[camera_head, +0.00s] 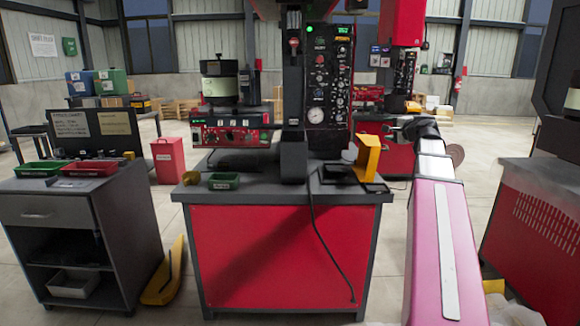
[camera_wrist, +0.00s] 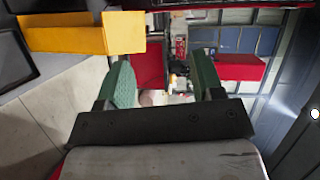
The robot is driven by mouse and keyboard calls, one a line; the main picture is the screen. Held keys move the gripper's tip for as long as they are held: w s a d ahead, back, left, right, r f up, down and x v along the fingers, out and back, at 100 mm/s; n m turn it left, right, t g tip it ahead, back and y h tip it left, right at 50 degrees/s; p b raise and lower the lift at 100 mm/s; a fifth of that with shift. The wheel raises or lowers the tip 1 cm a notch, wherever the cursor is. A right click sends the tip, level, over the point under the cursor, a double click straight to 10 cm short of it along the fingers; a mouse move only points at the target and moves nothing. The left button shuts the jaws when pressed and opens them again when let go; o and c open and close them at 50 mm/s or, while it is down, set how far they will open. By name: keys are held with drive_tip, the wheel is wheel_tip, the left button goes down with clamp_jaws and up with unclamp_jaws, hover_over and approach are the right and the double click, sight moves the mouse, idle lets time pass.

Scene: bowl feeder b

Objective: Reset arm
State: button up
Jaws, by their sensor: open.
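My gripper (camera_wrist: 163,78) shows in the wrist view with its two green finger pads wide apart. Nothing is between them. The fingers are too small to make out there. A yellow bracket (camera_head: 368,152) stands on the bench's right end, left of my wrist and apart from it. A yellow block (camera_wrist: 85,33) shows at the upper left of the wrist view.
A black machine column with a control panel (camera_head: 330,85) rises from the bench. A round bowl feeder (camera_head: 220,82) stands left of it. A grey cabinet (camera_head: 85,220) stands left, another red machine (camera_head: 535,230) right. Floor shows between them.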

drive_tip(key=s+a+f+n+g, duration=0.25)
drive_tip(key=a+f, duration=0.25)
drive_tip(key=f, duration=0.5)
drive_tip(key=s+a+f+n+g+h, duration=0.1)
drive_tip(key=s+a+f+n+g, duration=0.2)
drive_tip(key=f, duration=0.7)
drive_tip(key=s+a+f+n+g, duration=0.1)
drive_tip(key=s+a+f+g, duration=0.2)
drive_tip(key=a+f, duration=0.55)
drive_tip(key=s+a+f+n+g+h, duration=0.2)
drive_tip(key=s+f+n+g+h, duration=0.3)
drive_tip(key=s+f, duration=1.3)
wheel_tip(320, 180, down, 4)
drive_tip(key=shift+a+r+n+g, duration=0.2)
drive_tip(key=shift+a+n+g, duration=0.2)
drive_tip(key=shift+n+g, duration=0.4)
